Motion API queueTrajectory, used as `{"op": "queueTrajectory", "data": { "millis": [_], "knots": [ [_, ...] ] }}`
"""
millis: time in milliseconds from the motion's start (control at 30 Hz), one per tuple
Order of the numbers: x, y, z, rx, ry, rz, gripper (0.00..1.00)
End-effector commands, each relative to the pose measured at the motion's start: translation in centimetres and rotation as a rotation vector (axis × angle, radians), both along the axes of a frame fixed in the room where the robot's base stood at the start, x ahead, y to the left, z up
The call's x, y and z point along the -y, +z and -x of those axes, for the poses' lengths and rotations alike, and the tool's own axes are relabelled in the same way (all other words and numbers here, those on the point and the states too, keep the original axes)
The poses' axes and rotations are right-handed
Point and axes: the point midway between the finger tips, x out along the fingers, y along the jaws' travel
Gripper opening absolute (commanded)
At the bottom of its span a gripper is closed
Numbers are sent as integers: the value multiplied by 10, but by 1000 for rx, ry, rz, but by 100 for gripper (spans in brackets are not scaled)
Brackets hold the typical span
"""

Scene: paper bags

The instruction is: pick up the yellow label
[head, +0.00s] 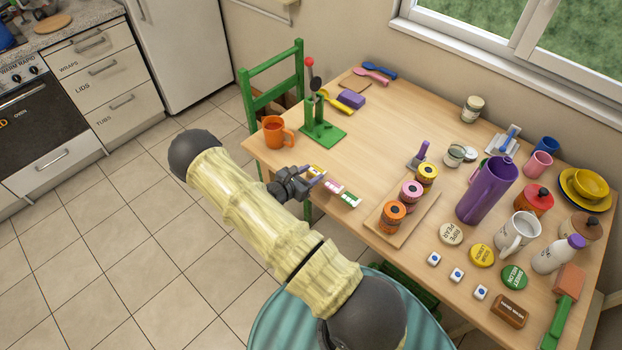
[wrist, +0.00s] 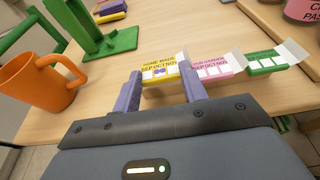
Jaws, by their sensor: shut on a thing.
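The yellow label (wrist: 161,68), with dark print and a pale folded flap, sits between the two purple fingers of my gripper (wrist: 159,84) in the wrist view. The fingers are shut on its sides. In the head view my gripper (head: 311,182) is at the table's near left edge, and the yellow label (head: 315,169) shows just beyond the fingers. I cannot tell whether the label is clear of the tabletop. A pink label (wrist: 212,68) and a green label (wrist: 266,61) lie in a row to its right.
An orange mug (wrist: 38,84) and a green stand (wrist: 97,32) are to the left of the labels. A wooden board (head: 383,232) with several jars is to the right. Bare tabletop (head: 390,130) lies beyond the labels.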

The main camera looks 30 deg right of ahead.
Motion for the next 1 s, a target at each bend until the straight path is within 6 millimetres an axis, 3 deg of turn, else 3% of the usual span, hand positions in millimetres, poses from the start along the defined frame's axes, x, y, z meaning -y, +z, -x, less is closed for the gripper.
{"op": "queueTrajectory", "data": {
  "millis": [200,400,1000],
  "knots": [
    [1,43,-1,6,-2,3,12],
    [2,69,0,5,-3,6,11],
    [2,75,0,3,-4,7,11]
  ]
}}
